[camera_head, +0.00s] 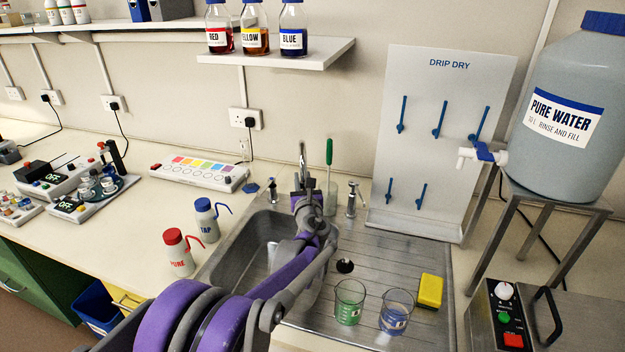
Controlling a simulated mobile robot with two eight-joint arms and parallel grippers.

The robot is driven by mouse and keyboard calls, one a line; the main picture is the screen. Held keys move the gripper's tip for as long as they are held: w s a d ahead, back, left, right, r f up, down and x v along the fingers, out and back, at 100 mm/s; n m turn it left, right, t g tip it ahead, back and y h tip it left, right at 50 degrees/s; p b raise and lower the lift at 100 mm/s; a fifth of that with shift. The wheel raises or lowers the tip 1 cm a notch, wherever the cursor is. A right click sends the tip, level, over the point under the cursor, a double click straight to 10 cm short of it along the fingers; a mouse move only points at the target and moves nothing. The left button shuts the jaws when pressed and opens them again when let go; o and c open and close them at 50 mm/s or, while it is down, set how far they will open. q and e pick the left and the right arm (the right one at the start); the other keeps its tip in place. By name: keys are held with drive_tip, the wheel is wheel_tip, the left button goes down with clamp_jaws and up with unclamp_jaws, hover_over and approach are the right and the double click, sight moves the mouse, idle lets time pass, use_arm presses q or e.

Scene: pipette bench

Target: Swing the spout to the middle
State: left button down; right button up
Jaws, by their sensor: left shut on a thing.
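The chrome spout (302,156) rises at the back of the sink (240,225), and only its upper part shows. My left arm reaches over the sink from the bottom. My left gripper (303,182) is at the spout and shut on it. The fingertips and the lower part of the spout are mostly hidden by the gripper and wrist, so I cannot tell exactly which way the spout points. My right gripper is not in view.
A small chrome tap (352,198) stands right of the spout. A green-handled brush (329,160) stands behind. A green beaker (349,303), a blue beaker (396,312) and a yellow sponge (430,291) are on the drainer. Red-capped (178,253) and blue-capped bottles (206,220) stand left.

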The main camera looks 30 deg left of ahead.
use_arm(q)
drive_tip(key=shift+s+a, duration=0.3)
drive_tip(key=shift+a, duration=0.35)
drive_tip(key=shift+s+a, duration=0.25)
drive_tip(key=shift+a, duration=0.4)
drive_tip(key=shift+s+a, duration=0.3)
drive_tip(key=shift+a, duration=0.35)
drive_tip(key=c, duration=0.7)
unclamp_jaws()
drive_tip(key=b+v, duration=0.1)
drive_tip(key=v, duration=0.9)
drive_tip(key=shift+s+d, duration=0.3)
